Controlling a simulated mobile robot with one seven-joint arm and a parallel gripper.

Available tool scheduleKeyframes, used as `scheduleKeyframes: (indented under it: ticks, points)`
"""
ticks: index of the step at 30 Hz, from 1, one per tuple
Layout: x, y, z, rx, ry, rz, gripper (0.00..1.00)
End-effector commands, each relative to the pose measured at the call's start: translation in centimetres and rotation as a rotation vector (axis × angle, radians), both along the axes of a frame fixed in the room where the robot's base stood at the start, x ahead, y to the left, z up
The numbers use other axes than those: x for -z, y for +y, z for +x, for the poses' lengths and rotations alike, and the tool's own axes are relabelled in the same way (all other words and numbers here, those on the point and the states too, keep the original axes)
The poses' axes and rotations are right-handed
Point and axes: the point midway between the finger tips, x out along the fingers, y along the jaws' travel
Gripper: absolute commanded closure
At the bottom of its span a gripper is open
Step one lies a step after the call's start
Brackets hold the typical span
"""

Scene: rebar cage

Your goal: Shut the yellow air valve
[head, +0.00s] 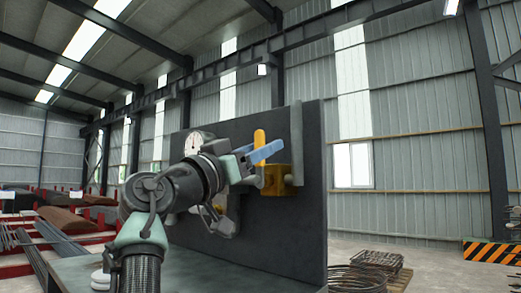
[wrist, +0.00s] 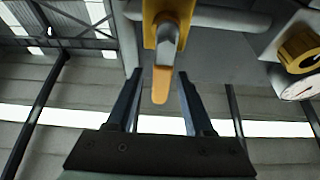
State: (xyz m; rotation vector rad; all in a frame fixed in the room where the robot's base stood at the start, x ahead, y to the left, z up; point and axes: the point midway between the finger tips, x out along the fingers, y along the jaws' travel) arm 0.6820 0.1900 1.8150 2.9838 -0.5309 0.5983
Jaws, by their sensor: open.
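The yellow valve handle (head: 259,138) stands up from a yellow valve body (head: 277,181) on the dark panel. In the wrist view the handle (wrist: 162,84) hangs from the top centre, with its grey stem running up to the yellow body (wrist: 149,30). My gripper (head: 268,152) is open, its blue fingers reaching across the handle in the head view. In the wrist view my gripper (wrist: 159,76) has one finger to each side of the handle, with a visible gap at both sides. The fingers partly cover the handle in the head view.
A round gauge (head: 193,142) is on the panel (head: 305,222), left of the valve. A yellow knob (wrist: 300,50) and a grey pipe (wrist: 232,19) lie close to the valve in the wrist view. Coiled rebar (head: 357,278) lies on the floor at right.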

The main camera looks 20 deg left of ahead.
Motion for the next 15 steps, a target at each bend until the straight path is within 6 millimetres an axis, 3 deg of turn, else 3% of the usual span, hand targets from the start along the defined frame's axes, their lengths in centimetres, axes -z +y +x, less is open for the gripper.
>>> scheduleKeyframes:
  ticks: [5, 15]
  points:
    - [1.3, 0.8, -1.8, -0.003, -0.003, 0.001, 0.47]
    - [4.2, 3.1, -8.0, -0.005, -0.003, 0.001, 0.47]
